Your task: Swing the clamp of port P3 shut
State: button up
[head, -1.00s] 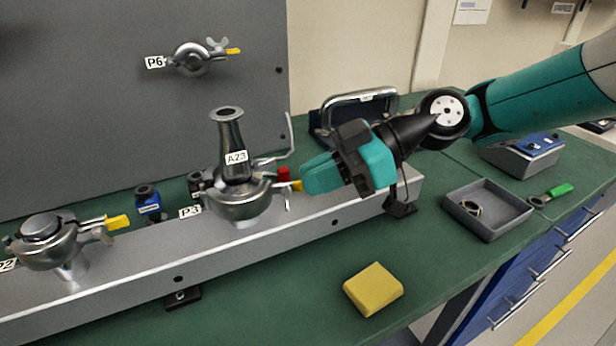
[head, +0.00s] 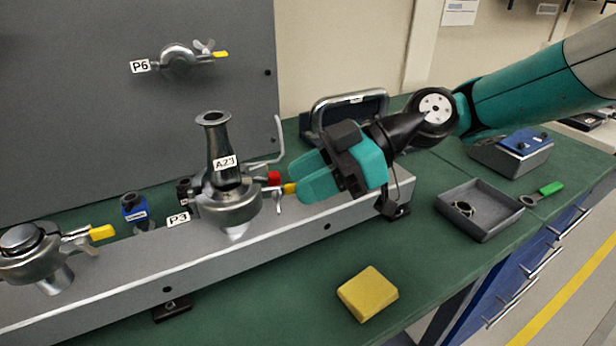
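Port P3 (head: 236,231) is on the grey rail, beside its P3 label (head: 178,219). The tapered metal piece A23 (head: 213,140) stands upright on it. The silver clamp (head: 228,207) of P3 sits around the joint at its base. Its yellow-tipped end (head: 290,188) points right, near a red part (head: 274,178) and a wing nut (head: 279,200). My gripper (head: 300,178) is just right of the clamp, its two teal fingers apart and nothing seen between them. The lower fingertip is close to the yellow tip; I cannot tell whether they touch.
Another clamped port (head: 30,255) with a yellow tip is at the left. P6 (head: 178,62) is on the upright panel. A bent metal rod (head: 279,135) rises behind P3. A yellow block (head: 368,293) and a grey tray (head: 480,222) lie on the green bench, clear between them.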

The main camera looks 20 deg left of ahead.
jog(key=p+v, duration=1.5)
jog(key=v, duration=0.2)
jog(key=shift+r, duration=0.1)
jog(key=shift+c, duration=0.5)
